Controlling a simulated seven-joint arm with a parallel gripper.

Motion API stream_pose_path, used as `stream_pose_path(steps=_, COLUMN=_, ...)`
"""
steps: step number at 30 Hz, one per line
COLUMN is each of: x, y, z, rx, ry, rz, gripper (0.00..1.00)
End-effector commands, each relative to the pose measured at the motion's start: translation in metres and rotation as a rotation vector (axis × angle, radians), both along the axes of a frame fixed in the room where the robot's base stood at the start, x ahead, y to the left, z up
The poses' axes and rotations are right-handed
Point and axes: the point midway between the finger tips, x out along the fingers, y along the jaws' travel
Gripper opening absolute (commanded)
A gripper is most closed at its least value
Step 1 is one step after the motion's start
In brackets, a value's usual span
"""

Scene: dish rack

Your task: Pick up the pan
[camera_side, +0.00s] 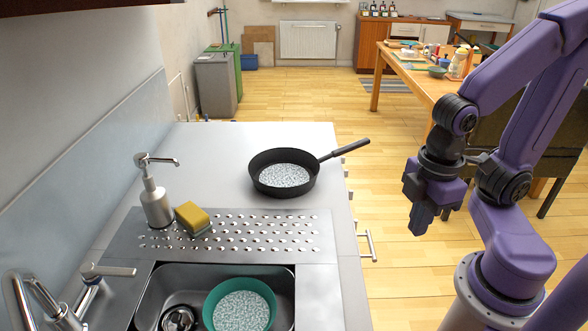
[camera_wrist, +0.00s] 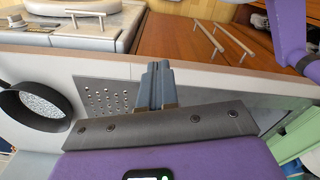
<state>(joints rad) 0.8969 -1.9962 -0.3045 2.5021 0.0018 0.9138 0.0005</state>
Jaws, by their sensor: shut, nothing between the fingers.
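The black pan (camera_side: 284,174) stands upright on the steel counter, with a speckled grey-white inside. Its long handle (camera_side: 345,149) points to the right and back, reaching past the counter's right edge. My gripper (camera_side: 418,226) is to the right of the counter, off its edge, apart from the pan. Its fingers are shut and empty. In the wrist view the shut fingers (camera_wrist: 157,88) are in the middle, and part of the pan (camera_wrist: 38,108) shows at the left edge. The handle cannot be made out there.
A soap dispenser (camera_side: 156,194) and yellow sponge (camera_side: 192,216) stand left on the perforated drainboard (camera_side: 262,237). In front, a green bowl (camera_side: 240,306) sits in the sink (camera_side: 180,277). Bare counter surrounds the pan. A wooden table (camera_side: 412,76) stands at the back right.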

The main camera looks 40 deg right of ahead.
Motion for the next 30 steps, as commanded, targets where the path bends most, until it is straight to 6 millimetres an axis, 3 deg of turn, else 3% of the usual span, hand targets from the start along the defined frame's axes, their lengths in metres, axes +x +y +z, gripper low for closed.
stream_pose_path(steps=3, x=0.0, y=0.0, z=0.0, rx=0.0, ry=0.0, rz=0.0, gripper=0.03)
stream_pose_path(steps=6, x=0.0, y=0.0, z=0.0, rx=0.0, ry=0.0, rz=0.0, gripper=0.34)
stream_pose_path(steps=17, x=0.006, y=0.0, z=-0.002, rx=-0.031, ry=-0.005, rz=0.01, gripper=0.34)
stream_pose_path(steps=23, x=0.052, y=-0.001, z=-0.015, rx=-0.256, ry=-0.044, rz=0.107, gripper=0.34)
stream_pose_path(steps=30, x=0.13, y=0.004, z=-0.028, rx=-0.635, ry=-0.1, rz=0.283, gripper=0.34)
